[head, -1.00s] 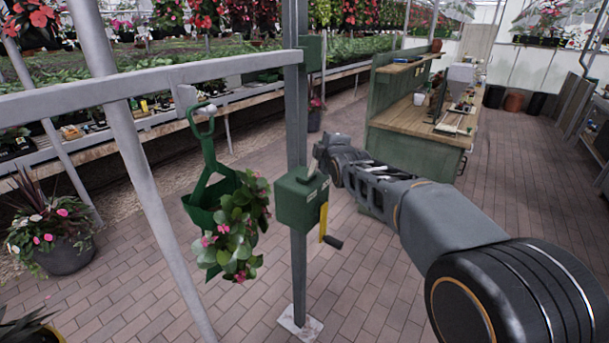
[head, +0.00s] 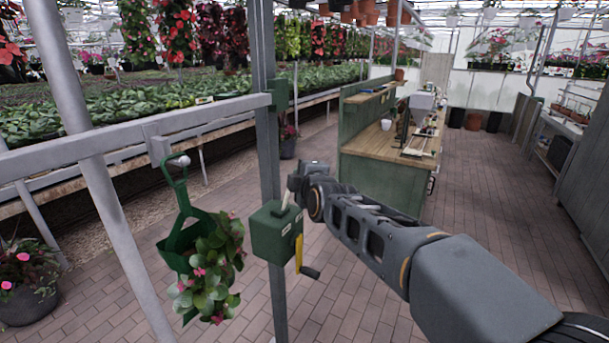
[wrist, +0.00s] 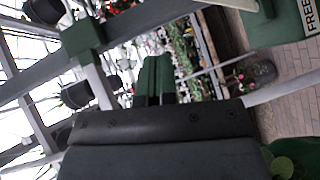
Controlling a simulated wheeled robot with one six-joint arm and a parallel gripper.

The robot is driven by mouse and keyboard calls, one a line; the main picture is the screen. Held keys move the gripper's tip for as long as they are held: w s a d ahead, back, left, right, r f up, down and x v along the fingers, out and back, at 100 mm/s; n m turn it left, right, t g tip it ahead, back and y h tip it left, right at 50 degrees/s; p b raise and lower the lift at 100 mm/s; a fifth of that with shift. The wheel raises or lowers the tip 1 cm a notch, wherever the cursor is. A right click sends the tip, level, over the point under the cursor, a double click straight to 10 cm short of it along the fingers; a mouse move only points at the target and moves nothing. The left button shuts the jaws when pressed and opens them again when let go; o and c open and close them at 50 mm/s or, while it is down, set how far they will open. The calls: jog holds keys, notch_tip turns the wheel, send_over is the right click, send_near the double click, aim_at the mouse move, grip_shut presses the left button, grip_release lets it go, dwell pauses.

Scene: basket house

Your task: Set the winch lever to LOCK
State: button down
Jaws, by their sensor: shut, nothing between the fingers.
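The green winch box (head: 277,235) is fixed on a grey upright post. A short pale lever (head: 287,199) stands up from its top, leaning a little to the right. My gripper (head: 295,180) is just above and beside the lever in the head view; I cannot tell whether they touch. In the wrist view my gripper's two green fingers (wrist: 157,80) are closed together with nothing between them. A green surface, likely the winch box (wrist: 262,28), shows at the upper right there, beside a white label (wrist: 309,12) reading FREE. No LOCK marking is readable.
A yellow crank (head: 299,253) with a black grip hangs on the box's right side. A green hanging planter (head: 185,235) with pink flowers hangs left of it from a grey rail (head: 110,135). A green workbench (head: 380,180) stands behind. Brick floor at right is open.

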jog(key=shift+s+d+r, duration=0.2)
jog(key=shift+s+r, duration=0.15)
jog(key=shift+s, duration=0.25)
jog(key=shift+s+d+r, duration=0.2)
jog(key=shift+s+r, duration=0.1)
jog(key=shift+s, duration=0.3)
